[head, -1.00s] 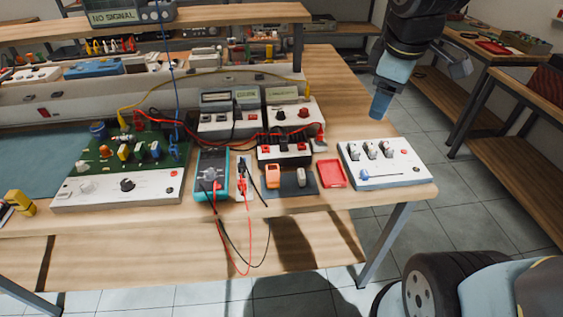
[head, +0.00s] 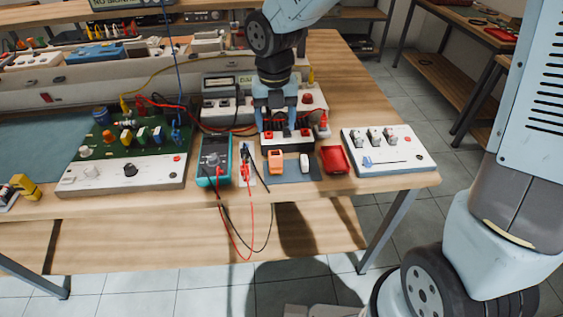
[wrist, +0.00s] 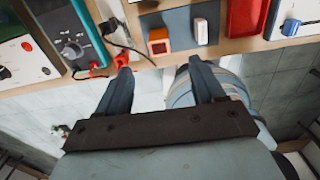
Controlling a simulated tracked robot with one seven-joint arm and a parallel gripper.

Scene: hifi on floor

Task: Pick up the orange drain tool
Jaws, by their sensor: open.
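The orange drain tool (head: 275,160) is a small blocky orange piece on a dark grey mat (head: 288,178) near the bench's front edge. It also shows in the wrist view (wrist: 158,41), just beyond and between my fingertips. A white piece (head: 304,162) sits to its right on the same mat. My gripper (head: 284,131) points down above the bench, with its two fingers apart and nothing between them. In the wrist view my gripper (wrist: 160,66) is open and apart from the tool. Its exact height over the bench is hard to tell.
A teal multimeter (head: 214,158) with red and black leads is left of the mat. A red tray (head: 335,160) and a white switch box (head: 388,150) are to the right. A socketed block (head: 288,141) stands behind. The floor in front is clear.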

